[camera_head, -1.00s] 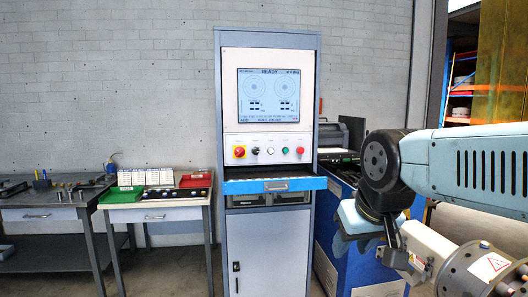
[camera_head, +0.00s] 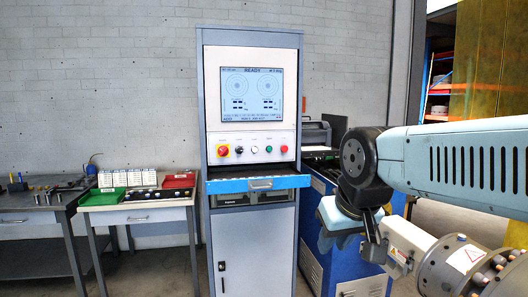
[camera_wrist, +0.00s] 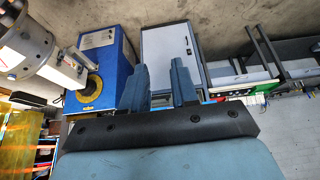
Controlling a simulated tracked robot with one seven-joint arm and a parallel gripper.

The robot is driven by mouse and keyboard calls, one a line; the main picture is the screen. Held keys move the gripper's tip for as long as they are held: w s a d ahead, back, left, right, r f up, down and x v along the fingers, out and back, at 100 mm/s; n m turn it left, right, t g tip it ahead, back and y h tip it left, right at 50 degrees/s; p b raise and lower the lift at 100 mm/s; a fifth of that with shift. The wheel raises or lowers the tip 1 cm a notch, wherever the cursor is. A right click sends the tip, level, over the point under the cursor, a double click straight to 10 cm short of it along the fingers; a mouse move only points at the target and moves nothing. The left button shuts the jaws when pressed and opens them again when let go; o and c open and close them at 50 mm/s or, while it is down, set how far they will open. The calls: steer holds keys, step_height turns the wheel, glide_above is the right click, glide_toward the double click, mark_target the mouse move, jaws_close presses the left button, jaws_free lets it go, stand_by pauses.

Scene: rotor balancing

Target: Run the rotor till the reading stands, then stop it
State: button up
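The control cabinet (camera_head: 252,240) stands upright in the head view. Its screen (camera_head: 252,98) reads READY above two round polar plots; the smaller figures are too small to read. Below the screen is a row of buttons: a red knob on yellow (camera_head: 222,151), then several small ones, among them a green button (camera_head: 269,149) and a red button (camera_head: 284,149). The blue machine (camera_head: 320,240) stands behind the cabinet's right side.
A pulled-out blue drawer or shelf (camera_head: 230,187) juts from the cabinet below the buttons. To the left, a small table (camera_head: 140,215) holds a green tray (camera_head: 102,196) and a red tray (camera_head: 180,180). A darker workbench (camera_head: 35,220) stands further left. Open floor lies before them.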

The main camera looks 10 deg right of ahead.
jaws_close()
stand_by(1.4)
